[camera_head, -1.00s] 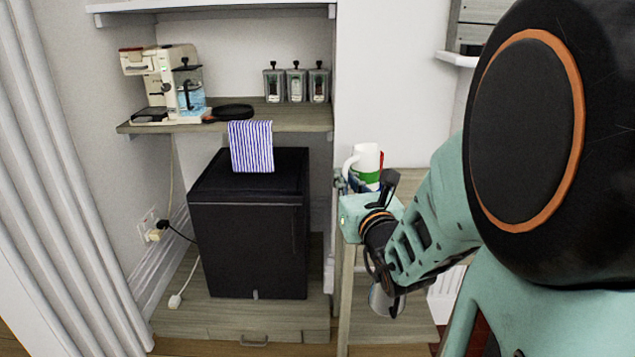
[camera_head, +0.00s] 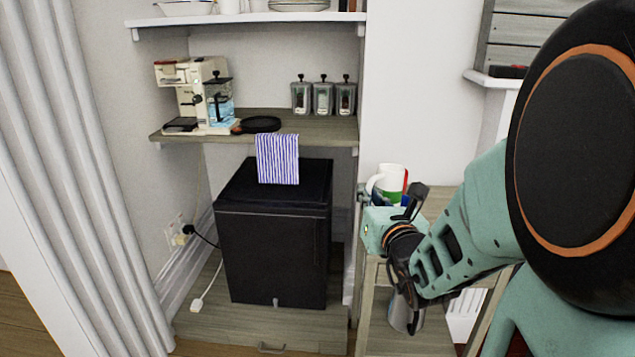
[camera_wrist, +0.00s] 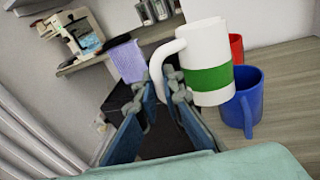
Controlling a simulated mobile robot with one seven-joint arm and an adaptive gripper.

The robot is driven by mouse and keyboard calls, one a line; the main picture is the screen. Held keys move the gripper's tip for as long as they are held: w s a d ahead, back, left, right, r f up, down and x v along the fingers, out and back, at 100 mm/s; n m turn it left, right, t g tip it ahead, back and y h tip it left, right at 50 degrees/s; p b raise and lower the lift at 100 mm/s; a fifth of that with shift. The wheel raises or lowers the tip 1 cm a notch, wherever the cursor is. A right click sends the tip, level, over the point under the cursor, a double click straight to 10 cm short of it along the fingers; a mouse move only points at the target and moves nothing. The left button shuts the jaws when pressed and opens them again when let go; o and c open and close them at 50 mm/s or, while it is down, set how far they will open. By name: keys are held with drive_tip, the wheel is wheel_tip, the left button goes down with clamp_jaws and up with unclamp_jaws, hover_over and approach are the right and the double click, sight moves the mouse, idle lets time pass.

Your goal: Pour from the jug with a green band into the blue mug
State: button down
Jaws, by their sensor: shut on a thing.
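The white jug with a green band (camera_wrist: 207,62) is close in front of me in the wrist view, its handle on the left. My gripper (camera_wrist: 164,88) is shut on that handle. The blue mug (camera_wrist: 246,98) stands on the wooden table just right of the jug, its handle facing me. The jug's lower part overlaps the mug's left side in the picture; I cannot tell whether the jug touches the table. In the head view the jug (camera_head: 389,182) looks about upright behind my gripper, which hides most of the mug.
A red mug-like thing (camera_wrist: 236,48) is behind the jug. The wooden table (camera_wrist: 288,62) is bare at the right. Left of it are a black mini-fridge (camera_head: 272,245) with a striped cloth (camera_head: 277,158) and a shelf (camera_head: 300,127) with a coffee machine (camera_head: 205,95) and several canisters (camera_head: 322,98).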

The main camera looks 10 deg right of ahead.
sight(372, 177)
drive_tip(key=shift+s+a+r+m+g+p, duration=0.15)
drive_tip(key=shift+r+m+g+p, duration=0.7)
drive_tip(key=shift+p, duration=2.95)
drive_tip(key=shift+r+m+g+y+p, duration=0.35)
drive_tip(key=shift+r+m+p, duration=0.3)
drive_tip(key=shift+p, duration=2.4)
drive_tip(key=shift+r+m+g+y+p, duration=0.3)
drive_tip(key=shift+r+m+y+p, duration=0.1)
drive_tip(key=shift+p, duration=1.85)
drive_tip(key=shift+w+d+r+m+g+p, duration=0.3)
drive_tip(key=shift+r+m+p, duration=0.1)
drive_tip(key=shift+p, duration=1)
drive_tip(key=shift+d+m+y+p, duration=0.15)
drive_tip(key=shift+m+y+p, duration=0.15)
drive_tip(key=shift+p, duration=0.4)
